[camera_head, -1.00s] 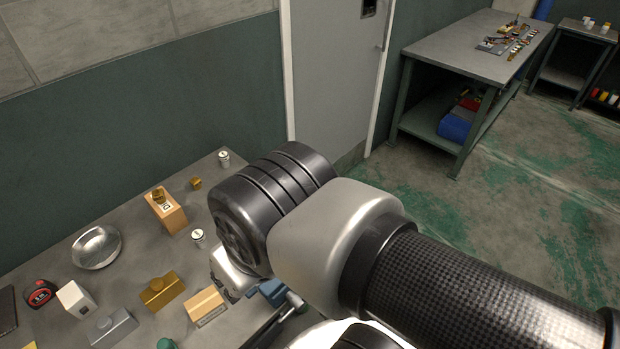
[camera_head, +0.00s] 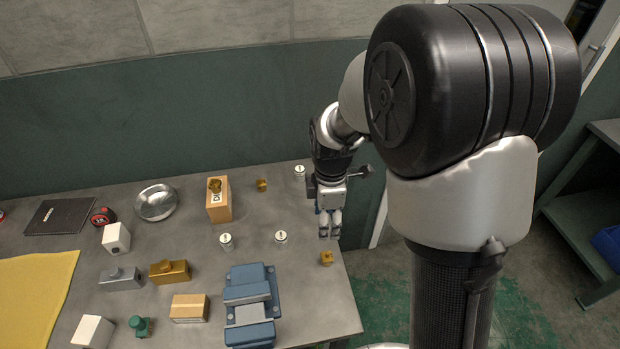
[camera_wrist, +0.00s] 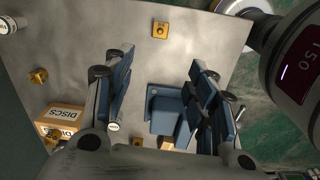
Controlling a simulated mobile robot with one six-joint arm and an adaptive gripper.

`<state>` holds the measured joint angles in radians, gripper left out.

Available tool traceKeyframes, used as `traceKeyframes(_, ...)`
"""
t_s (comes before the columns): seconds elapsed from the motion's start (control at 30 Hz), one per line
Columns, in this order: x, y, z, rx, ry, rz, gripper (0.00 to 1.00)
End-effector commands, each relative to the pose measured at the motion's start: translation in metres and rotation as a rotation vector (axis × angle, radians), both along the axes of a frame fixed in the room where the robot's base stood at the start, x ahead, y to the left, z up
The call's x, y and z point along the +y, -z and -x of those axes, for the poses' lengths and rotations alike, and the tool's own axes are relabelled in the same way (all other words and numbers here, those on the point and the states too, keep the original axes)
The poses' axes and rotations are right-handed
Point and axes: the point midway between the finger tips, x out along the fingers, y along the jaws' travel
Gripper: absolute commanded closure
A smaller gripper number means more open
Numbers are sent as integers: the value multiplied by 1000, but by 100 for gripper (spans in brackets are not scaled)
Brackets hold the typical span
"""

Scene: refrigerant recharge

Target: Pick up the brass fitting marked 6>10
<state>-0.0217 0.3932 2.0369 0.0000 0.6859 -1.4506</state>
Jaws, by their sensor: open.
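One brass fitting (camera_head: 326,258) lies near the right table edge; it also shows in the wrist view (camera_wrist: 160,30), past my fingertips. A second brass fitting (camera_head: 262,185) lies near the back of the table, and at the left in the wrist view (camera_wrist: 38,76). A third brass piece (camera_head: 215,185) sits on the wooden DISCS box (camera_head: 219,207). I cannot read a 6>10 mark on any of them. My gripper (camera_head: 329,226) is open and empty, pointing down just behind the right-edge fitting; its fingers (camera_wrist: 157,72) are wide apart in the wrist view.
A blue vise (camera_head: 236,295) stands in front of and left of the right-edge fitting. White-capped canisters (camera_head: 281,237) stand nearby. A gold block (camera_head: 170,272), grey block (camera_head: 120,279) and metal bowl (camera_head: 156,203) lie further left. The table's right edge is close to the fitting.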

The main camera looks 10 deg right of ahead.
Motion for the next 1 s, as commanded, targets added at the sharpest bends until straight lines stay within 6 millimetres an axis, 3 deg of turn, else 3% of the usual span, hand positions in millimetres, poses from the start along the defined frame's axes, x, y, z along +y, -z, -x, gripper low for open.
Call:
traceKeyframes(0.27,1,41,-6,30,-103,2,48)
traceKeyframes(0.7,0,131,-6,29,-99,2,48)
traceKeyframes(1.0,0,149,-7,26,-99,2,48)
